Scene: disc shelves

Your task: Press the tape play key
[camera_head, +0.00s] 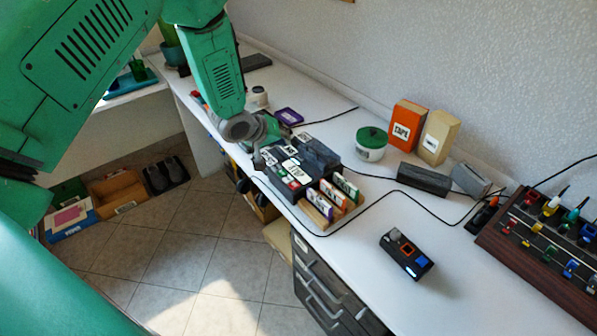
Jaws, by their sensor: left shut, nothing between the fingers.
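A dark tape machine (322,157) sits on the white counter near its front edge. White label plates and small coloured patches, one green and one red, show on its top; the lettering is too small to read surely, so I cannot tell which key is play. My left gripper (258,163) is shut and empty, pointing down at the machine's left end. Its fingertips are close to the labelled top; I cannot tell whether they touch. My left arm comes in from the upper left. My right gripper is out of view.
Several labelled cases in a wooden rack (317,214) stand right of the machine. Behind are a green-lidded tub (371,144), an orange box (406,125) and a beige box (438,137). A black cable crosses the counter. A small black device (406,254) lies in front, with free room around it.

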